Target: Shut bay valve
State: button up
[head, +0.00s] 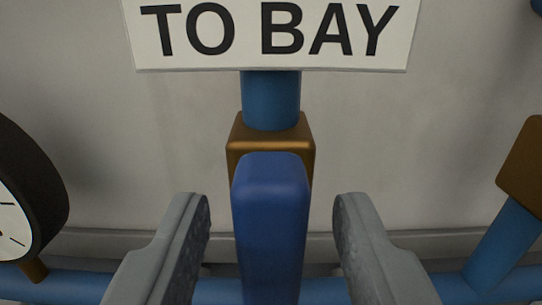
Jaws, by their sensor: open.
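The bay valve shows in the middle of the head view as a brass-brown body (270,131) on a vertical blue pipe (270,100). Its blue lever handle (270,220) is in front of the body and runs down the picture, toward the camera. A white sign reading "TO BAY" (270,38) is above the valve. My gripper (272,215) is open, with one grey finger on each side of the blue handle. There is a visible gap between the handle and each finger. The handle's lower end is cut off by the picture's bottom edge.
A round dark gauge (42,190) with a white face is at the left edge. Another brown valve body (525,170) on a slanting blue pipe (500,245) is at the right. A horizontal blue pipe (85,284) runs along the bottom. A plain grey wall is behind.

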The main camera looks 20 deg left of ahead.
jog(key=shift+x, duration=0.85)
grip_shut()
